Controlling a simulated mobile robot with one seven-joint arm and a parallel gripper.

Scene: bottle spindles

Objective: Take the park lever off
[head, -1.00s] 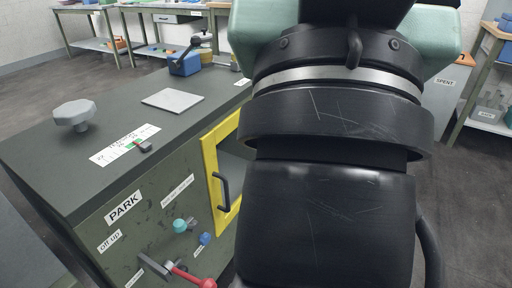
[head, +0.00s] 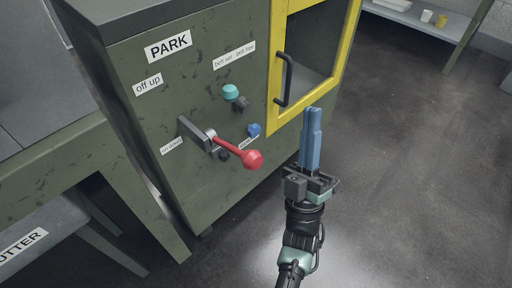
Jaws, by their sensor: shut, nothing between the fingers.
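The park lever is a red-knobbed handle (head: 251,158) on a grey bracket on the green cabinet's front, below the PARK label (head: 168,46). Its red arm slopes down to the right from the pivot. An "off up" label (head: 148,86) sits above and left of it. My gripper (head: 314,112) is to the right of the lever, with its blue fingers pointing up. The fingers are together, with nothing between them. The gripper is apart from the lever.
A teal knob (head: 230,92) and a blue knob (head: 254,130) are on the panel above the lever. A yellow-framed door (head: 272,75) with a black handle (head: 286,80) is to the right. A green bench leg stands at left. Bare floor (head: 400,180) lies to the right.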

